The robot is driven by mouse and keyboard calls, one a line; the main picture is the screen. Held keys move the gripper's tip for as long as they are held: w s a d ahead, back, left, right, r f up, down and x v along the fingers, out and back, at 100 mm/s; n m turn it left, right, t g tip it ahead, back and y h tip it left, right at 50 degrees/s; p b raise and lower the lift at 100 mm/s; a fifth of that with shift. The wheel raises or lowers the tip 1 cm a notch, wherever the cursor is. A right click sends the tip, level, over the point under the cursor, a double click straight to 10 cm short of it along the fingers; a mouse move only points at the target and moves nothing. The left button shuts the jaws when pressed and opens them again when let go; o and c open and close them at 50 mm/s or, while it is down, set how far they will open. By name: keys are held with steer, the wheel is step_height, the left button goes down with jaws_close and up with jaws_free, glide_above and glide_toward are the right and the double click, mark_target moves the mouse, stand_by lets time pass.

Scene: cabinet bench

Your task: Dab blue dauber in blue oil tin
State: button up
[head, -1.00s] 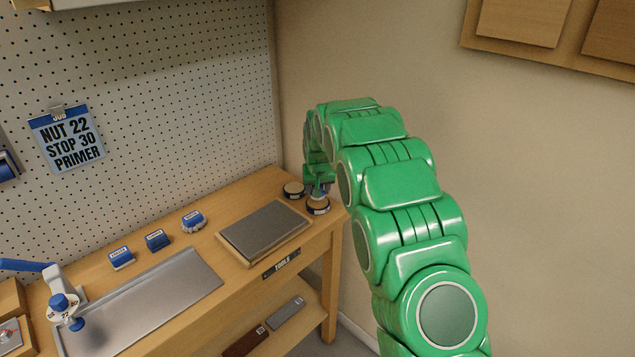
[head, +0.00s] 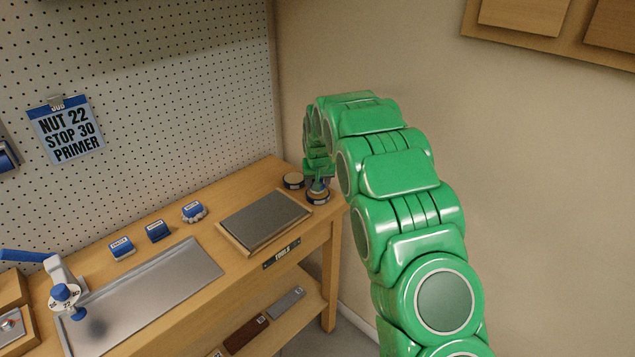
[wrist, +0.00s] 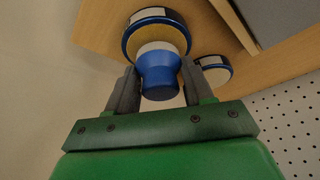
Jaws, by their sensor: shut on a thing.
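My gripper (head: 318,173) is at the far right end of the bench. In the wrist view my gripper (wrist: 157,92) is shut on the blue dauber (wrist: 159,78), a blue body with a pale band at its far end. The dauber points into the tan opening of a blue-rimmed tin (wrist: 127,40). I cannot tell whether its tip touches what is inside. In the head view this tin (head: 318,198) is directly below my gripper. A second blue-rimmed tin (wrist: 222,74) stands beside it, also in the head view (head: 293,181). The tin labels are unreadable.
A grey pad on a wooden board (head: 264,219) lies left of the tins. Several blue-topped blocks (head: 158,231) and a metal tray (head: 150,290) are further left. The pegboard (head: 180,110) stands behind, and a plain wall (head: 390,70) is at the right.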

steer(key=shift+f, duration=0.6)
stand_by(1.6)
steer(key=shift+r, duration=3.6)
